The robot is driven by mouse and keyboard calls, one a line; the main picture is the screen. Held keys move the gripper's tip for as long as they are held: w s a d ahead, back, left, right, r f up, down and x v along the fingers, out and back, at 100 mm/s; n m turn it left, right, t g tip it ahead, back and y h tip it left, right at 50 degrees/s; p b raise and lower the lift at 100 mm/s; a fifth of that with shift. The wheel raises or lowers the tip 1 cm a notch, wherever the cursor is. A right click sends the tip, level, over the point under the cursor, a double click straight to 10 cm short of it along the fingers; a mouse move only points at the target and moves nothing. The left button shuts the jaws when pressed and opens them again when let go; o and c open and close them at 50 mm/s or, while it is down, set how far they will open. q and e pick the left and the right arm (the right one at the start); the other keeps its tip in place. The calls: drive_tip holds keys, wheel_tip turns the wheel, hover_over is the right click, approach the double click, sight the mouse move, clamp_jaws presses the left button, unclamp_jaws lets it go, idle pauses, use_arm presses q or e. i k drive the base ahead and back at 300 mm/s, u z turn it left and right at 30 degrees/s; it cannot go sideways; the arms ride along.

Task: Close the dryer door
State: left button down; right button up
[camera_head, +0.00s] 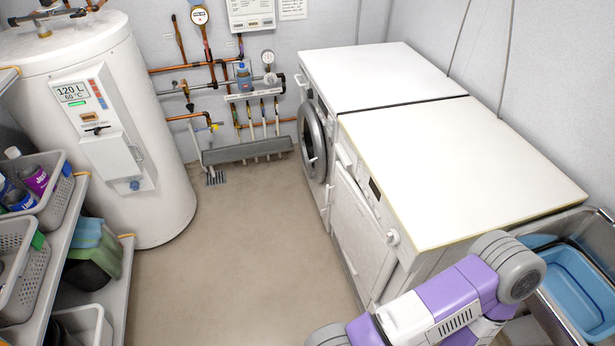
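Two white front-loading machines stand side by side on the right, and I cannot tell which is the dryer. The far machine (375,72) has a round grey-rimmed door (312,140) on its front, seen at a steep angle; how far it stands from the front is unclear. The near machine (455,160) has a flat white front panel (358,232), a dark display and a round knob; whether this panel is fully flush is hard to tell. My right arm, purple and white, crosses the lower right in front of the near machine. Neither gripper is in view.
A white water heater (90,130) stands at the left, with shelves of baskets (35,190) below it. Pipes and gauges line the back wall. A metal sink with a blue basin (577,285) is at the lower right. The middle floor (240,250) is clear.

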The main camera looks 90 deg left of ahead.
sight(352, 220)
drive_tip(key=k, duration=0.2)
drive_tip(key=u, duration=1.15)
